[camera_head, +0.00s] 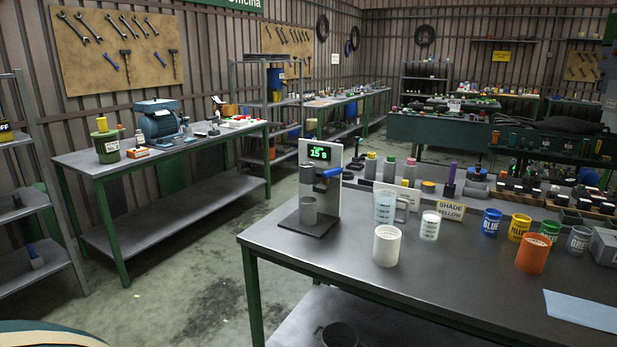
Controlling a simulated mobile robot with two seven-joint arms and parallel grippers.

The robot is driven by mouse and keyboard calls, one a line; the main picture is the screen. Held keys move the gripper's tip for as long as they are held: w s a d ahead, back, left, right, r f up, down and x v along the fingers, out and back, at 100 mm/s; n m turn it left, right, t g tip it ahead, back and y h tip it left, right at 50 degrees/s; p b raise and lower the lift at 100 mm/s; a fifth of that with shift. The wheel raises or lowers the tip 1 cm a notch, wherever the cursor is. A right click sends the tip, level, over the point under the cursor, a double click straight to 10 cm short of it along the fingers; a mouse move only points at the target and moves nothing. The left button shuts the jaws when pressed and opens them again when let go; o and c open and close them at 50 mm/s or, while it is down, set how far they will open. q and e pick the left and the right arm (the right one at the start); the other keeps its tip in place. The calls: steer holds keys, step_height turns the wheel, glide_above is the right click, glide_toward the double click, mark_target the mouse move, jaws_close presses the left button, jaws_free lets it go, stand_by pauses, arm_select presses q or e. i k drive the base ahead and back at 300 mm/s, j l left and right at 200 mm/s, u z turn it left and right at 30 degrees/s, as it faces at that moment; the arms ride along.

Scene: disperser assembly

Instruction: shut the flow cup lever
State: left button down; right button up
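The flow cup stand (334,205) is an upright pale panel on a dark base at the left end of the near table. Its green display (319,152) reads "15 s". A grey cylinder (308,181) is mounted on the front of the panel, with a small grey cup (308,210) below it. The blue lever (332,173) sticks out to the right of the panel front, at about the height of the mounted cylinder. I cannot tell whether the lever is open or shut. Neither of my grippers shows in this view.
A clear measuring jug (384,207), a white cup (387,246) and a smaller white beaker (430,226) stand right of the stand. Paint cans and an orange cup (533,254) are farther right. The near tabletop (400,290) is clear in front.

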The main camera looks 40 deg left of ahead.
mark_target(326, 175)
steer(key=i+j+u, duration=0.3)
steer(key=j, duration=0.15)
steer(key=i+j+u, duration=0.25)
steer(key=j, duration=0.2)
steer(key=i+j+u, duration=0.3)
steer(key=k+j, duration=0.1)
